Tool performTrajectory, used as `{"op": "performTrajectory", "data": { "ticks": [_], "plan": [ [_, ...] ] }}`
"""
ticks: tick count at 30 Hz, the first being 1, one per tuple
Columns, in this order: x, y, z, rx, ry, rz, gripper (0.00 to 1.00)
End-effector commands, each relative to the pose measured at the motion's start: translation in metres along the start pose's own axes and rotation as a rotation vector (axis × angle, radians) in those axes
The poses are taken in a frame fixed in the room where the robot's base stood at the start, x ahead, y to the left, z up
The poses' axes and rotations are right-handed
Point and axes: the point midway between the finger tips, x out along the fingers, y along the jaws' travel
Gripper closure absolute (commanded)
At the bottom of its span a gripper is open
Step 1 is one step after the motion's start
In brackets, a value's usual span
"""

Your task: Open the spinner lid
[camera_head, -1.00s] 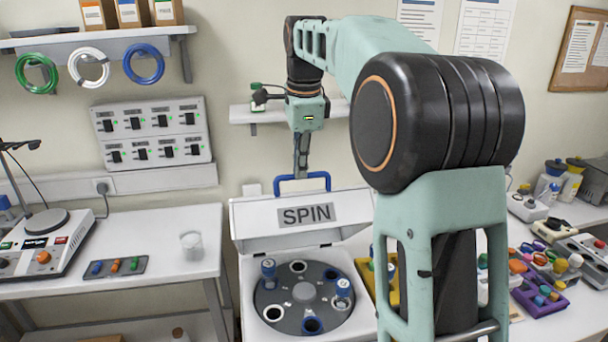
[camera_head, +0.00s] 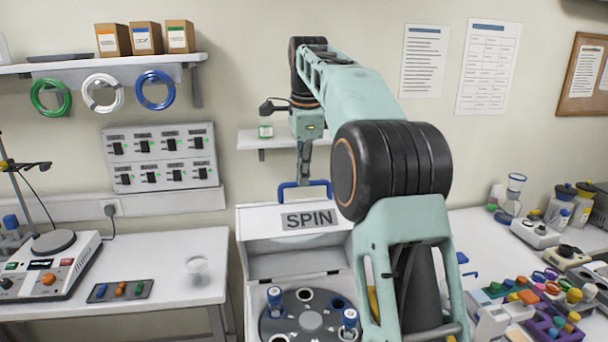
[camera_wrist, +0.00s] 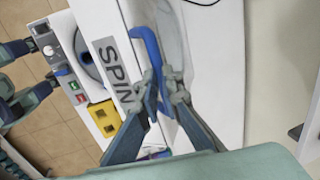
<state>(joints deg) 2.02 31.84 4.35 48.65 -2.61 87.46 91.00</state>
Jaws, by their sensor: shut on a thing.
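The spinner is a white box whose lid (camera_head: 262,222), marked SPIN, stands raised at its back. The rotor (camera_head: 312,321) shows below it, holding blue-capped tubes. A blue handle (camera_head: 291,192) arches from the top edge of the lid. My gripper (camera_head: 304,181) is at the middle of this handle, with its fingers pointing down. In the wrist view the fingers of my gripper (camera_wrist: 168,82) are closed around the blue handle (camera_wrist: 149,47), beside the SPIN label. My arm hides the right side of the spinner.
A bench with a hotplate (camera_head: 54,243), a beaker (camera_head: 197,266) and a small dark tray (camera_head: 120,291) stands left. A small wall shelf (camera_head: 262,140) is behind my gripper. The right bench holds jars and several coloured parts.

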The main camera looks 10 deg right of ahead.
Motion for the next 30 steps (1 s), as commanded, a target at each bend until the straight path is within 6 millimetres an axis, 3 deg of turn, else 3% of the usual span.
{"op": "performTrajectory", "data": {
  "ticks": [1,6,7,12,30],
  "plan": [
    [0.018,0.005,0.001,-0.004,-0.001,0.033,1.00],
    [0.018,0.005,0.001,-0.004,-0.001,0.033,1.00],
    [0.018,0.005,0.001,-0.004,-0.001,0.033,0.91],
    [0.017,0.005,0.001,-0.003,-0.001,0.031,0.72],
    [0.002,0.002,0.000,-0.001,-0.001,0.022,0.72]
  ]
}}
